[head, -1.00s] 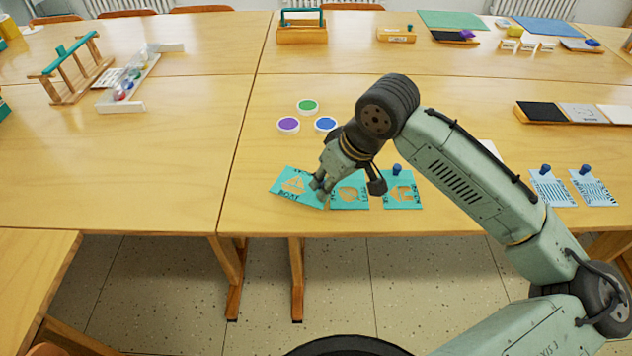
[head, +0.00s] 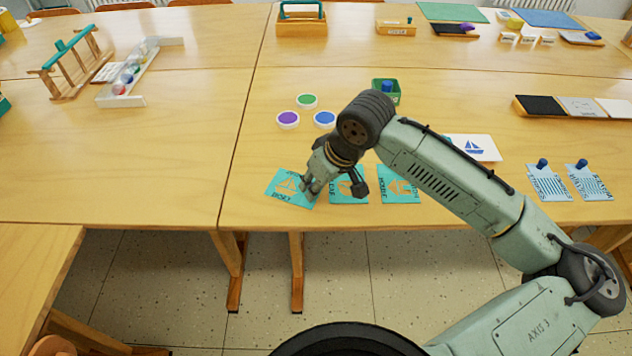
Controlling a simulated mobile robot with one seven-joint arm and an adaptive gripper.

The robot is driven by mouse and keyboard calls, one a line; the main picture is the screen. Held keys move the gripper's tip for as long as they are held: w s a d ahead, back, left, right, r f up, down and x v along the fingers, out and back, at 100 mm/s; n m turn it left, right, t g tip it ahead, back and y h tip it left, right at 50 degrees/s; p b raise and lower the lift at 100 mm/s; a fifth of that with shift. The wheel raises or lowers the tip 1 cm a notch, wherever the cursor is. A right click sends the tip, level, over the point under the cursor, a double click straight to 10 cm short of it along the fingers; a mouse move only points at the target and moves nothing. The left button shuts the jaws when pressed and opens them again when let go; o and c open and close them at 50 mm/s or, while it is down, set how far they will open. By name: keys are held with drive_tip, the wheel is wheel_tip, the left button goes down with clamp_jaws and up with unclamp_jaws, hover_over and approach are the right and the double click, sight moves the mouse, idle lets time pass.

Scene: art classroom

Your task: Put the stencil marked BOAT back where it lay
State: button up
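The turquoise stencil with a boat-shaped cut-out (head: 287,187) is at the left of a row of stencils near the table's front edge. It is turned a little against the others, and its lettering is too small to read surely. My gripper (head: 311,188) points down at its right side and covers part of it. I cannot tell whether the fingers are shut on it or whether it touches the table. A second turquoise stencil (head: 349,192) lies right of it, partly behind my gripper. A third turquoise stencil (head: 399,188) lies further right, its top edge close under my arm.
Purple (head: 288,119), green (head: 307,101) and blue (head: 325,118) round pots stand behind the stencils. A green box (head: 397,92) and a white boat card (head: 474,147) are behind my arm. Two blue-striped cards (head: 548,184) with knobs lie right.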

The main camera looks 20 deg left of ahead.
drive_tip(key=shift+o, duration=1.4)
drive_tip(key=shift+r, duration=0.2)
drive_tip(key=v, duration=1.2)
drive_tip(key=shift+b, duration=0.35)
drive_tip(key=shift+d+f, duration=0.1)
